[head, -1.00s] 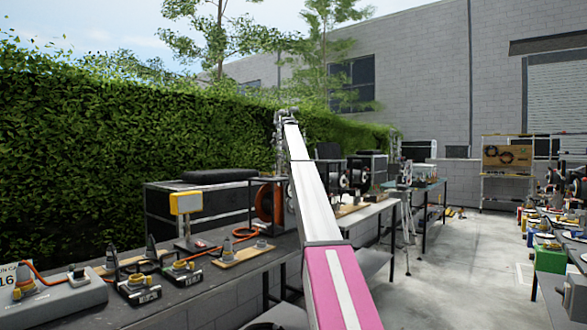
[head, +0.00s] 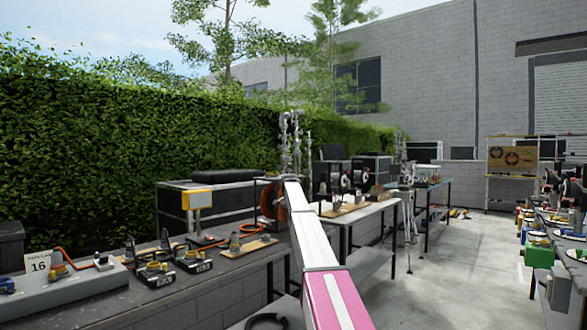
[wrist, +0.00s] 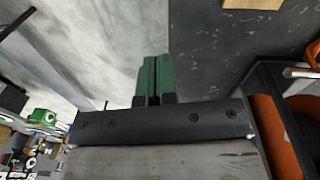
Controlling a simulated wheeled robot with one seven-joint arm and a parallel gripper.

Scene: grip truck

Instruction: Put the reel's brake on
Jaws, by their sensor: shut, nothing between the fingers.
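The reel (head: 267,201) is orange and stands in a dark frame at the far end of the left bench. My arm hides part of it in the head view. In the wrist view the orange reel (wrist: 272,125) is at the right edge, cut off, beside its dark frame. A small pale metal bar (wrist: 300,72) shows by the frame's top; I cannot tell whether it is the brake. My gripper (wrist: 152,78) has green fingers, shut together and empty, left of the reel and apart from it. I cannot make out the fingers in the head view.
More benches (head: 362,215) lie beyond and at right. The concrete floor (head: 450,270) between them is open.

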